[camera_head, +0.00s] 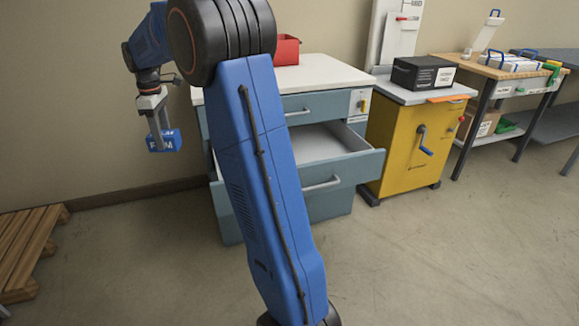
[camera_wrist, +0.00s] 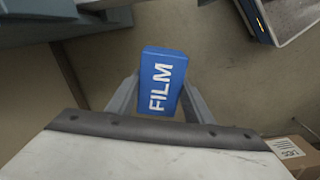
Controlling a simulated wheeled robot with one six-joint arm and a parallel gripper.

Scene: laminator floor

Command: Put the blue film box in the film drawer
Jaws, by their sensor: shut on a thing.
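The blue film box (camera_head: 164,141), marked FILM in white, is held by my gripper (camera_head: 160,128) at the left of the head view, in the air to the left of the grey-blue drawer cabinet. In the wrist view the box (camera_wrist: 160,82) sits between the two fingers of my gripper (camera_wrist: 158,98), which are shut on its sides. The open drawer (camera_head: 330,160) of the cabinet is pulled out and its visible inside is pale and empty. My arm hides the left part of the drawer and cabinet.
The cabinet top (camera_head: 335,75) carries a red bin (camera_head: 286,50). A yellow cabinet (camera_head: 410,145) with a crank and a black box (camera_head: 423,73) on top stands to the right. A wooden pallet (camera_head: 25,245) lies at the left. The front floor is clear.

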